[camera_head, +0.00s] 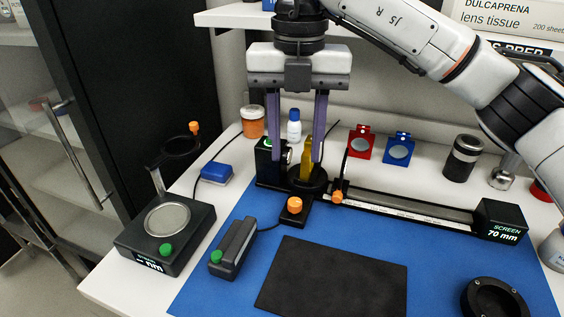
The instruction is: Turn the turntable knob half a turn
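The turntable (309,186) is a black round piece at the left end of the black rail. A yellow upright piece (307,160) stands on it. An orange knob (294,204) sits on a small black block just in front; another orange knob (337,197) is at the rail's side. Which one is the turntable knob I cannot tell for sure. My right gripper (297,158) points straight down over the turntable, its two purple fingers wide apart. The yellow piece shows between them, nearer the right finger; contact is unclear. My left gripper is out of view.
The rail runs right to a screen block (502,220). A black box with a green knob (233,247) and a lamp-like stand (167,232) are at left. Red (361,142) and blue (398,148) holders stand behind the rail. A flat black pad (334,278) lies in front on the blue mat (432,255).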

